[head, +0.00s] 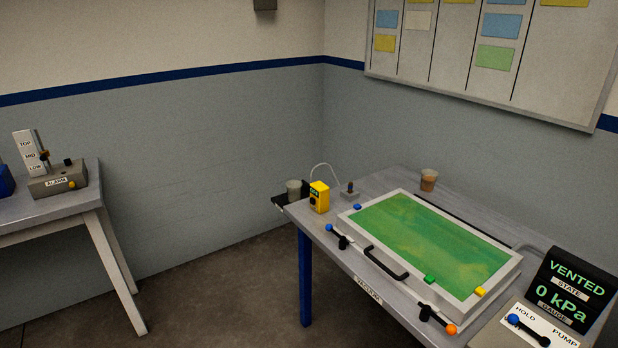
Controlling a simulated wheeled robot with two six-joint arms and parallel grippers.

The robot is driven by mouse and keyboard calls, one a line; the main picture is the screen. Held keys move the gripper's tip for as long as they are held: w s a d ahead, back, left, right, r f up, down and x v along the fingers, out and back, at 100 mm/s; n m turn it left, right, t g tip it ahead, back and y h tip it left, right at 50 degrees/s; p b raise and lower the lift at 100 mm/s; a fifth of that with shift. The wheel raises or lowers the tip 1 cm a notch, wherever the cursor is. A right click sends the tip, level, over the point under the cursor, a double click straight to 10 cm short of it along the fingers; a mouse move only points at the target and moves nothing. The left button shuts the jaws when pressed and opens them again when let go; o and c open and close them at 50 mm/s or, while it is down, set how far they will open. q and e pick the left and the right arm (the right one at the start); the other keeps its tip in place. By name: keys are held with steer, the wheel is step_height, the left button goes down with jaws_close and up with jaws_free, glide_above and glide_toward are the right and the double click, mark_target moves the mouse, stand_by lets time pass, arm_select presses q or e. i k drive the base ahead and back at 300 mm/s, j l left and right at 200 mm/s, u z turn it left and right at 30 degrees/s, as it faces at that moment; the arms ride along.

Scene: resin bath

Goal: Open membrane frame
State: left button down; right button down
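The membrane frame (405,199) is a light grey rectangular frame around a green membrane (430,242), lying flat and closed on the table at right. A dark handle (385,264) runs along its front edge. A blue-tipped clamp lever (337,236) is near its front left corner, and an orange-tipped one (437,320) is near its front right corner. Small blue, green and yellow blocks sit on the frame's edges. The display (571,286) reads VENTED and 0 kPa. Neither of my grippers is in view.
A blue-knobbed lever (527,329) sits on the HOLD/PUMP panel. A yellow box (319,197), a grey cup (294,189) and a brown cup (428,180) stand around the table's back and left. Another table (70,203) with an alarm device stands at left. Floor between the tables is clear.

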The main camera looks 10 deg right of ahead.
mark_target(411, 238)
steer(key=i+j+z, duration=0.1)
steer(key=z, duration=0.9)
steer(key=i+j, duration=0.05)
